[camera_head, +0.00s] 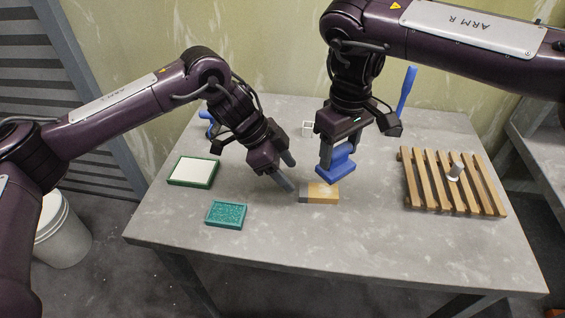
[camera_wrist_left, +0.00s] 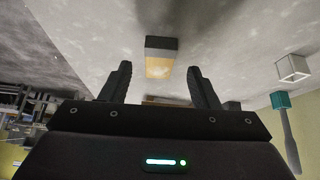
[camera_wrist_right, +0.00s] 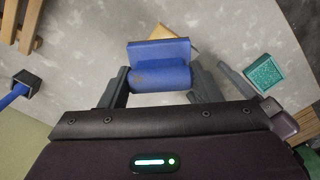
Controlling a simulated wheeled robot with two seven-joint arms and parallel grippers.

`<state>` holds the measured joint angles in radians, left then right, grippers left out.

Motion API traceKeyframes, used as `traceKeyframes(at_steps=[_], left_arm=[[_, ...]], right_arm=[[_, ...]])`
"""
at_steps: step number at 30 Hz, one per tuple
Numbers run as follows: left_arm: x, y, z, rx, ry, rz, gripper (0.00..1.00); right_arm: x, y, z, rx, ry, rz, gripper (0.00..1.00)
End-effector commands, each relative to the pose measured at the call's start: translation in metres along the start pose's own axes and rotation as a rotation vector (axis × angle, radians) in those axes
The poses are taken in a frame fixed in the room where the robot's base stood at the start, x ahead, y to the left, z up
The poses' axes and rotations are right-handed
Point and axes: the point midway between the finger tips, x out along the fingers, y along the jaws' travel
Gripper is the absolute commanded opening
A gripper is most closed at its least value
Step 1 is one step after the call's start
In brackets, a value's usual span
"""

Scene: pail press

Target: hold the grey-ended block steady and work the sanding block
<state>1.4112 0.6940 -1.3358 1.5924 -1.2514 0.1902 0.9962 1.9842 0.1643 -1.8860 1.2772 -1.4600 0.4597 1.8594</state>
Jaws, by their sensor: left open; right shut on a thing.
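The grey-ended block (camera_head: 322,193) lies flat on the table, wood-coloured with a dark grey left end. It also shows in the left wrist view (camera_wrist_left: 160,62), beyond the fingertips. My left gripper (camera_head: 285,172) is open and empty, just left of the block's grey end and apart from it. My right gripper (camera_head: 335,150) is shut on the blue sanding block (camera_head: 337,168), which it holds by its upper part. The sanding block is just behind and above the grey-ended block; I cannot tell whether they touch. In the right wrist view the sanding block (camera_wrist_right: 158,62) partly hides the wooden block.
A teal tray (camera_head: 226,214) and a green-rimmed white tray (camera_head: 193,171) lie at the left. A blue-handled brush (camera_head: 406,90) stands at the back. The front table is clear.

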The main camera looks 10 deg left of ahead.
Motion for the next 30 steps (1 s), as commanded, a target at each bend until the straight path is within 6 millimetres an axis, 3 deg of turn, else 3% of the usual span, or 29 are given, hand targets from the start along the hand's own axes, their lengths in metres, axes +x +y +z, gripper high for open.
traceKeyframes(at_steps=[9,19,25,26,27,30], left_arm=[[0.044,0.000,0.000,0.000,0.001,0.001,0.55],[0.064,-0.001,0.000,0.001,0.002,-0.002,0.55],[0.063,-0.001,0.000,0.002,0.002,-0.003,0.30],[0.063,-0.001,0.000,0.002,0.002,-0.003,0.30],[0.063,-0.001,-0.001,0.002,0.002,-0.003,0.39],[0.063,-0.001,-0.001,0.002,0.002,-0.003,0.26]], right_arm=[[0.000,0.000,0.000,0.000,0.000,0.000,0.39],[0.000,0.000,0.000,0.000,0.000,0.000,0.39],[0.000,0.000,0.000,0.000,0.000,0.000,0.39],[0.000,0.000,0.000,0.000,0.000,0.000,0.39],[0.000,0.000,0.000,0.000,0.000,0.000,0.39],[0.000,0.000,0.000,0.000,0.000,0.000,0.39]])
